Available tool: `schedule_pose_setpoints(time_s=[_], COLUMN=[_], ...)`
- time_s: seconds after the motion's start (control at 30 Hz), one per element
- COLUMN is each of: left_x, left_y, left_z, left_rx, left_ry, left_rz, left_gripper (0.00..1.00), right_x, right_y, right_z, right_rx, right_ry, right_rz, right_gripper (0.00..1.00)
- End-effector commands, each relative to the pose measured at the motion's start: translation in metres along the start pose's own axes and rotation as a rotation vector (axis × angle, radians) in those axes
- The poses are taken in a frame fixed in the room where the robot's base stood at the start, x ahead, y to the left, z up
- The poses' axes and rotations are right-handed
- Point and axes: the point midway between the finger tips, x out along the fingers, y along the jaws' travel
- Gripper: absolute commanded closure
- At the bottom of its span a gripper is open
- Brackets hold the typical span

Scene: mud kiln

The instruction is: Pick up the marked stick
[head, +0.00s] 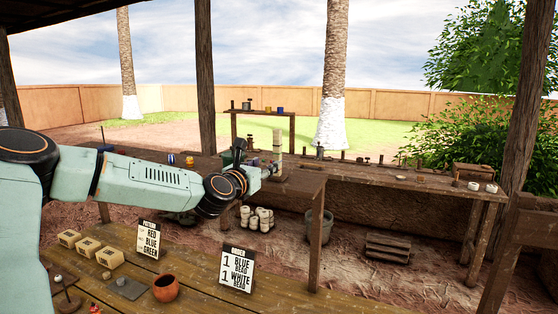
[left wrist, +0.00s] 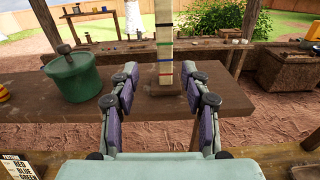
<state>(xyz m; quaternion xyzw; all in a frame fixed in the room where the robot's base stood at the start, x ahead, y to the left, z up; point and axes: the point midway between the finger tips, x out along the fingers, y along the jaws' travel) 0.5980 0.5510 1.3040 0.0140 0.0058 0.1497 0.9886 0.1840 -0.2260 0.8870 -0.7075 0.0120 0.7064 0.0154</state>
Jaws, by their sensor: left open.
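The marked stick (left wrist: 164,45) is pale, with black, green, blue and red bands. It stands upright in a small brown base (left wrist: 168,89) on a dark wooden table, and its top runs out of the left wrist view. In the head view the stick (head: 277,143) rises just beyond my left gripper (head: 270,168). My left gripper (left wrist: 158,78) is open and empty in the left wrist view. Its fingers lie to either side of the stick's line, on the near side of it, and do not appear to touch it. My right gripper is not in view.
A green lidded pot (left wrist: 75,77) stands left of the stick on the same table. On the near table are two signs (head: 237,268), an orange pot (head: 166,288) and pale boxes (head: 88,247). A bucket (head: 320,225) and white rolls (head: 257,218) are on the ground.

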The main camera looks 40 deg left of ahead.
Motion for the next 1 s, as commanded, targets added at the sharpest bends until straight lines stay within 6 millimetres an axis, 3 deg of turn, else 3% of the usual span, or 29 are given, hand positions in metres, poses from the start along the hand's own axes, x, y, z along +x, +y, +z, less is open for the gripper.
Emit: schedule_pose_setpoints(time_s=[0.27, 0.67, 1.0], left_x=[0.006, 0.022, 0.052], left_y=[0.008, 0.003, -0.005], left_z=[0.001, 0.003, 0.004], left_rx=[-0.027, -0.030, -0.023], left_ry=[-0.006, -0.008, -0.007], left_rz=[0.014, 0.006, 0.005], left_gripper=[0.53, 0.53, 0.53], right_x=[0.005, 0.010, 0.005], right_y=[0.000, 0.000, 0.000], right_z=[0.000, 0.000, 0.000], right_rx=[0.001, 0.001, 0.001], right_ry=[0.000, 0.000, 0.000], right_rz=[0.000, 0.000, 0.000], right_gripper=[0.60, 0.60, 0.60])
